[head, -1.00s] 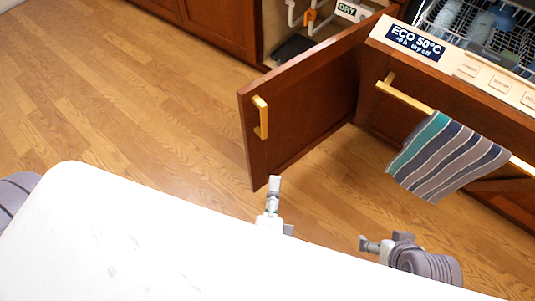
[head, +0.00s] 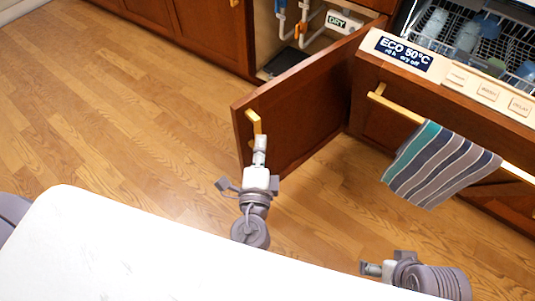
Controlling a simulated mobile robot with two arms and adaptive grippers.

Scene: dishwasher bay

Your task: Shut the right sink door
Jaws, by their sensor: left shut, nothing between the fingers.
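The right sink door (head: 306,98) is dark red-brown wood and stands open, swung out from the sink cabinet. Its yellow handle (head: 252,120) is near the free edge. My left gripper (head: 261,141) is shut and empty, at the lower end of the handle in the picture; I cannot tell whether it touches the handle or the door. My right gripper (head: 370,268) is low in the picture, well away from the door; its fingers are too small to read.
The open sink cabinet shows pipes and a DRY sign (head: 344,21). At the right, the dishwasher (head: 460,75) is open with dishes in its rack, and a striped towel (head: 440,165) hangs on its handle. The wooden floor (head: 120,110) at left is clear.

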